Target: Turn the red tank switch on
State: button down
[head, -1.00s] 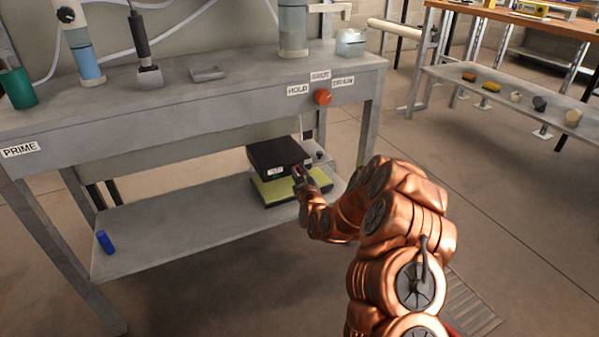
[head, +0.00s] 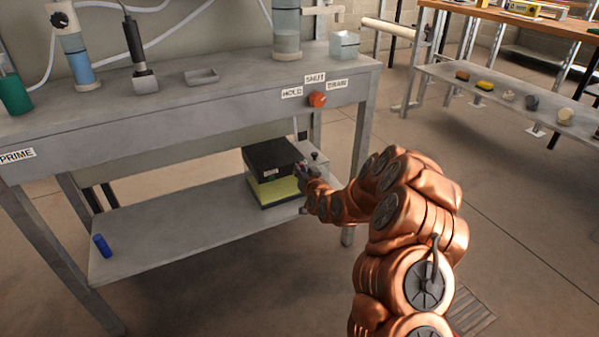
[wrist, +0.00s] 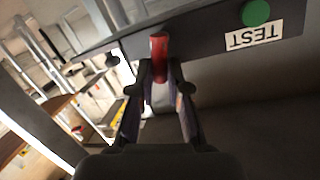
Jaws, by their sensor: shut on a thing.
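A small red switch (wrist: 159,48) shows in the wrist view, at the edge of a dark grey panel (wrist: 205,38). My gripper (wrist: 159,82) has its two fingers closed in on the lower end of this red piece. In the head view, my gripper (head: 303,170) is at the right front corner of a black box (head: 272,158) with a yellow-green lower part, on the bench's lower shelf. The contact is too small to see clearly there.
On the panel are a green button (wrist: 256,12) and an upside-down TEST label (wrist: 254,37). An orange-red knob (head: 317,99) sits on the bench front among HOLD, SHUT and DRAIN labels. A blue cylinder (head: 102,245) lies on the lower shelf (head: 165,232), whose middle is clear.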

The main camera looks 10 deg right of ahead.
jog(key=shift+w+d+m+y+b, duration=0.1)
jog(key=shift+d+m+y+b, duration=0.2)
jog(key=shift+m, duration=0.5)
jog(key=c, duration=1.1)
grip_release()
jog(key=shift+c, duration=0.2)
jog(key=shift+f, duration=0.1)
jog(key=v, duration=1.2)
jog(key=shift+r, duration=0.2)
